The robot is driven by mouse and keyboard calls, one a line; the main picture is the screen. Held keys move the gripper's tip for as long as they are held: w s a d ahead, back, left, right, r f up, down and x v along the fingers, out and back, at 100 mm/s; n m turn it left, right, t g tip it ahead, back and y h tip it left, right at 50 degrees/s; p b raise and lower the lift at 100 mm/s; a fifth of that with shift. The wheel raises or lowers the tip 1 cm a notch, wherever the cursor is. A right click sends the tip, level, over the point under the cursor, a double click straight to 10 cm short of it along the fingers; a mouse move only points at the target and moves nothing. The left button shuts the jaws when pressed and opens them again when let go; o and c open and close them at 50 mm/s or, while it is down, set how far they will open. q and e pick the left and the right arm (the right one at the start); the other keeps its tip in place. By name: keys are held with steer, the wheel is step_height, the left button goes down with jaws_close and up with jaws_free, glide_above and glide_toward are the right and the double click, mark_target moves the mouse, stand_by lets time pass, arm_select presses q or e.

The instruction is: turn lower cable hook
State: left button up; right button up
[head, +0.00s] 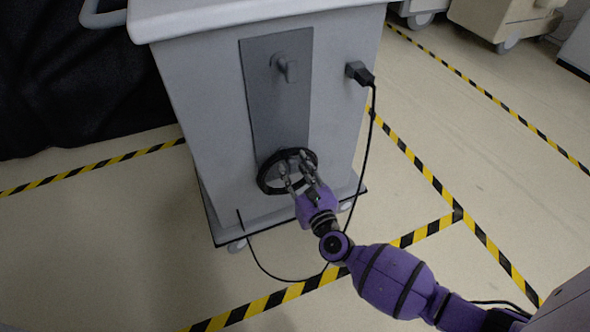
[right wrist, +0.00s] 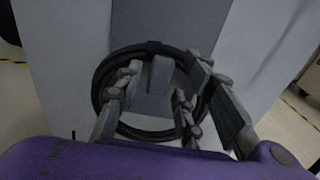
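The cart (head: 220,120) stands ahead with a dark grey plate (head: 277,110) on its side. The upper hook (head: 285,68) sticks out near the plate's top. A coil of black cable (head: 262,182) hangs at the plate's bottom, and the coil also shows in the right wrist view (right wrist: 101,88). The lower hook (right wrist: 162,72) shows inside the coil's upper part in the right wrist view. My right gripper (head: 300,172) is at the coil, its fingers open and spread to either side of the lower hook. I cannot tell whether they touch it. My left gripper is not in view.
A black plug (head: 360,73) sits in the cart's side, and its cord (head: 366,150) hangs down to the floor. Yellow-black tape (head: 270,301) marks the floor. A dark cover (head: 75,90) is at the left; other carts (head: 505,18) stand at the back right.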

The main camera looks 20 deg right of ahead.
jaws_close()
